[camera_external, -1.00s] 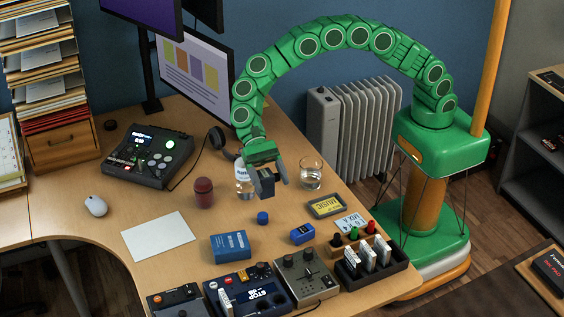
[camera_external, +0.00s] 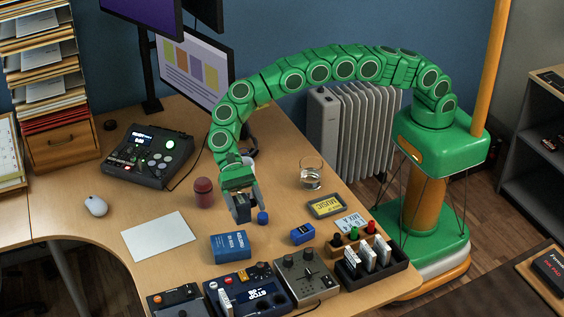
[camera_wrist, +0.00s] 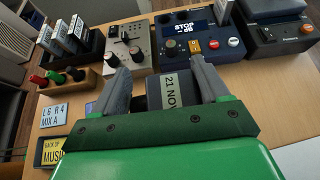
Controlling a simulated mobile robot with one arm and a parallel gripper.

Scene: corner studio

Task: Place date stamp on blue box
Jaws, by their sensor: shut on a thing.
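My gripper (camera_external: 244,211) is shut on the date stamp (camera_external: 242,203), a small dark block, and holds it above the desk, behind the blue box. In the wrist view the stamp (camera_wrist: 175,92) sits between the two grey fingers (camera_wrist: 157,70), with a pale label reading "21 NOV". The blue box (camera_external: 230,247) lies flat on the desk, just in front of and below the gripper, its top empty. I cannot make out the box in the wrist view; the stamp and fingers hide that area.
A smaller blue box (camera_external: 302,234) and a blue cap (camera_external: 263,218) stand nearby. Control units (camera_external: 249,292) line the front edge. White paper (camera_external: 158,236) lies left.

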